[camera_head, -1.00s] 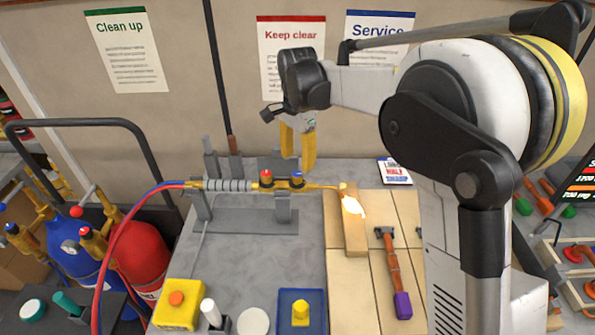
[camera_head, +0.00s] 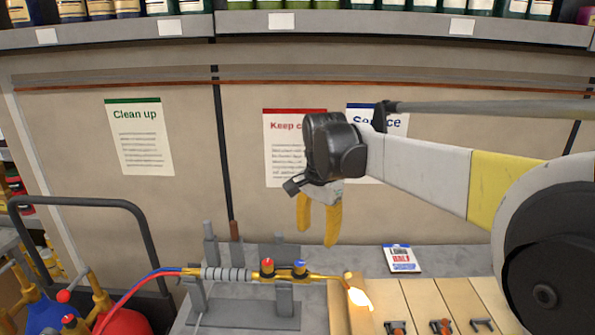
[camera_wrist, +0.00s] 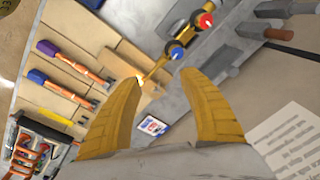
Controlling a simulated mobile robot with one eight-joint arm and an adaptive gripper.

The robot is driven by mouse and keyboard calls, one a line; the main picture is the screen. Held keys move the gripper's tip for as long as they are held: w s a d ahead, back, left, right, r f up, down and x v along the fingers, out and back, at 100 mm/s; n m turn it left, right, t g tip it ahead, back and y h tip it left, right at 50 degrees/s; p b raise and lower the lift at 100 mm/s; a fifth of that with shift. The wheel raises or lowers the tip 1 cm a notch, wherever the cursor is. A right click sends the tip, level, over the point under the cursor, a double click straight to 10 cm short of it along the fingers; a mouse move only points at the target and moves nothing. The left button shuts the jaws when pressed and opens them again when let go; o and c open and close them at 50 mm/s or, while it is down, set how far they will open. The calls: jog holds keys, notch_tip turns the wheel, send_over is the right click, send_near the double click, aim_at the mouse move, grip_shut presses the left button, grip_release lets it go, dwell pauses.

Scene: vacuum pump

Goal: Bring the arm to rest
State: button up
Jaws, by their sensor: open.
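My gripper (camera_head: 318,220) hangs with its two yellow fingers pointing down, in front of the back wall and above the workbench. The fingers are apart and nothing is between them. In the wrist view my gripper (camera_wrist: 160,90) also shows open, with the bench beyond its tips. My arm reaches in from the right in the head view. A brass torch (camera_head: 240,275) with a red and a blue knob lies in a grey stand below the gripper. A flame (camera_head: 358,296) burns at its tip. The gripper is clear of the torch.
A red cylinder (camera_head: 125,322) and black cart rail (camera_head: 85,203) stand left. A shelf of bottles (camera_head: 300,25) runs above.

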jog(key=s+d+f+n+t+b, duration=0.2)
jog(key=s+d+f+b, duration=0.1)
jog(key=s, duration=0.5)
jog(key=s+d+f+n+t+b, duration=0.2)
jog(key=s+d+f+n+b, duration=0.1)
jog(key=s+d+f, duration=0.3)
jog(key=s+d+f+n+t+b, duration=0.2)
jog(key=s+d+f, duration=0.3)
jog(key=s, duration=0.5)
jog(key=shift+d+f+n+b, duration=0.15)
jog(key=shift+f+n+b, duration=0.15)
jog(key=shift+n+b, duration=0.4)
